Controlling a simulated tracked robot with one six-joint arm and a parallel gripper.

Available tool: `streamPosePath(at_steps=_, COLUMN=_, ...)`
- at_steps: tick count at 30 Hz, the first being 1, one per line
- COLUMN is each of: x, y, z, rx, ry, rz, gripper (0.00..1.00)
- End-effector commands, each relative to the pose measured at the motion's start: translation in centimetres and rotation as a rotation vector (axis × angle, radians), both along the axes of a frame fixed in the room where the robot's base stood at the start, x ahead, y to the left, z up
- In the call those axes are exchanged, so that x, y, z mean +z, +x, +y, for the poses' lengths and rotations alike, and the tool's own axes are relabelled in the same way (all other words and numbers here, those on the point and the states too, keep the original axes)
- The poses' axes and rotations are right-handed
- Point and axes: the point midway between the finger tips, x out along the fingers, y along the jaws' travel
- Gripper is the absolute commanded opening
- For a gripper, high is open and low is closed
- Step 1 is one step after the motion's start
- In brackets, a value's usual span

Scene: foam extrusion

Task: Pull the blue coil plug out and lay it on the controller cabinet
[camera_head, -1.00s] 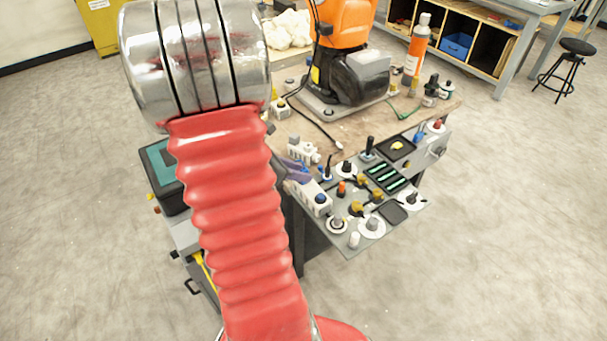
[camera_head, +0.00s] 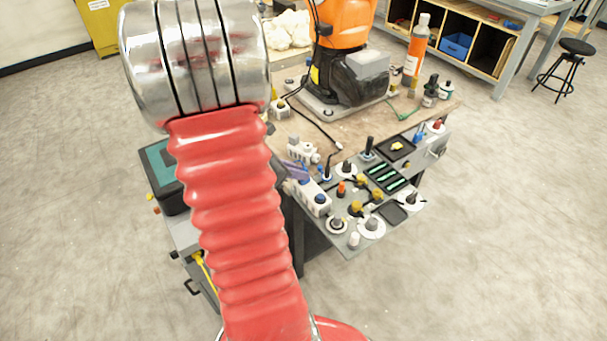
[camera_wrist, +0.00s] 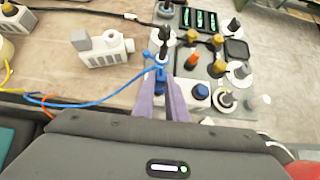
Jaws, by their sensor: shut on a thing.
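In the wrist view, my gripper's purple fingers (camera_wrist: 161,98) are closed around the blue coil plug (camera_wrist: 160,74), whose blue cable (camera_wrist: 95,104) runs left. The fingers hide part of the plug, and I cannot tell whether its end is clear of the socket. The white socket block (camera_head: 315,199) with blue tops stands on the grey panel beside the fingers; it is partly hidden in the wrist view. In the head view my gripper (camera_head: 296,168) is small, at the bench's left edge. A dark box with a teal top (camera_head: 160,160), possibly the controller cabinet, stands left of my arm.
Several knobs, an orange button (camera_head: 341,188) and connectors crowd the grey panel. A white connector block (camera_wrist: 103,50) lies on the wooden bench. An orange robot (camera_head: 345,25) stands behind. My red arm covers much of the head view.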

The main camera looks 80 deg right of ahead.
Motion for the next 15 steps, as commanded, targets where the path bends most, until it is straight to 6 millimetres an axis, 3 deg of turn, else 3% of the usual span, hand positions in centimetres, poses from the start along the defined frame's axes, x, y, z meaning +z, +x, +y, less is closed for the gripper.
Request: streamPosePath(at_steps=15, x=1.4, y=0.1, z=-0.1, rx=0.000, ry=-0.003, rz=-0.001, gripper=0.00)
